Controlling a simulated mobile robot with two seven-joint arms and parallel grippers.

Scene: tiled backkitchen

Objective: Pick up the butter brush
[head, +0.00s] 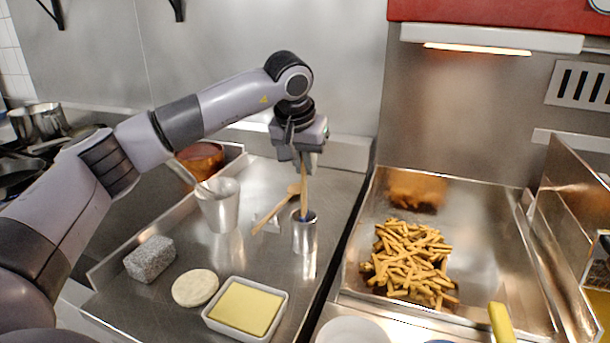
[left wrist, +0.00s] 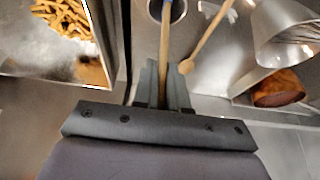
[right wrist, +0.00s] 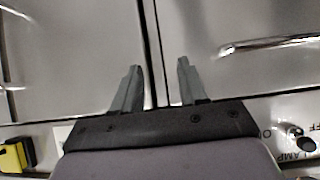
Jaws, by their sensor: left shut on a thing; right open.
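The butter brush (head: 304,190) has a light wooden handle and a blue part low down, and stands upright in a small metal cup (head: 304,236) on the steel counter. In the left wrist view its handle (left wrist: 165,45) runs from between my fingers to the cup (left wrist: 157,10). My left gripper (head: 308,164) is above the cup, shut on the upper handle. The bristles are hidden inside the cup. My right gripper (right wrist: 155,82) is open and empty in the right wrist view, facing steel panels; it does not show in the head view.
A larger metal container (head: 219,206) stands to the left. A butter dish (head: 207,322), a pale round (head: 195,288) and a grey block (head: 150,259) are in front. Fries (head: 408,262) lie in the right-hand steel bin.

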